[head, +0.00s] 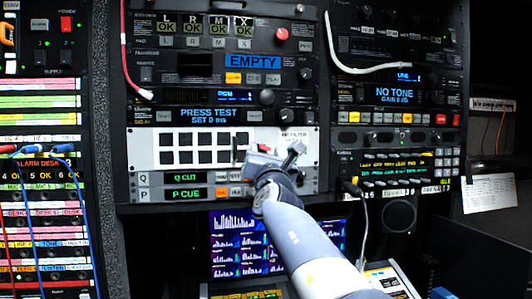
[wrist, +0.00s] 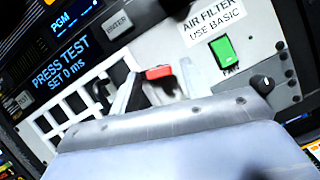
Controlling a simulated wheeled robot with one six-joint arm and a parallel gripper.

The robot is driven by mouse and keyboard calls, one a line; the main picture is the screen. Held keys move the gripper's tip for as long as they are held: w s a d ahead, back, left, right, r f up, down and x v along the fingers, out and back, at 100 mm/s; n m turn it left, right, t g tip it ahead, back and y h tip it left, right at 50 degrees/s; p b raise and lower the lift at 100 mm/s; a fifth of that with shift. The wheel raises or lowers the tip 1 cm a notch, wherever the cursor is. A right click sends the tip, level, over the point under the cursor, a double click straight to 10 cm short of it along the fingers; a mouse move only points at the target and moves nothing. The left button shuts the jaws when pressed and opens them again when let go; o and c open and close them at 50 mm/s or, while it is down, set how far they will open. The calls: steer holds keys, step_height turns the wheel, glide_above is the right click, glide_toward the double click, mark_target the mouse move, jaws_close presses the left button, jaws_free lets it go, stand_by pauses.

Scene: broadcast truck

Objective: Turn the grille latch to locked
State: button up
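The filter grille (head: 195,148) is a pale panel with two rows of dark square openings in the middle rack. In the wrist view the grille (wrist: 62,116) is tilted at the left. A small red-tipped part, seemingly the latch (wrist: 158,72), shows at the grille's right end. It also shows in the head view as a red spot (head: 264,148). My gripper (head: 272,155) is at the panel's right half, its fingers apart. In the wrist view the fingers of my gripper (wrist: 160,84) stand either side of the red part. Contact and the latch's lower part are hidden.
A green fan switch (wrist: 222,50) and an air filter label (wrist: 212,18) sit right of the latch. A dark knob (wrist: 262,83) is further right. The PRESS TEST display (head: 208,114) is above, the Q CUT row (head: 187,178) below. Cables hang at the left rack (head: 40,200).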

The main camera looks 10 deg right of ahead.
steer(key=c, duration=0.9)
steer(key=shift+o, duration=0.2)
steer(key=n+y+b, duration=0.2)
steer(key=n+b, duration=0.2)
steer(key=b, duration=0.2)
steer(key=shift+d+n+b, duration=0.1)
steer(key=shift+n+b, duration=0.2)
steer(key=shift+b, duration=0.1)
steer(key=o, duration=1)
steer(key=shift+s, duration=0.1)
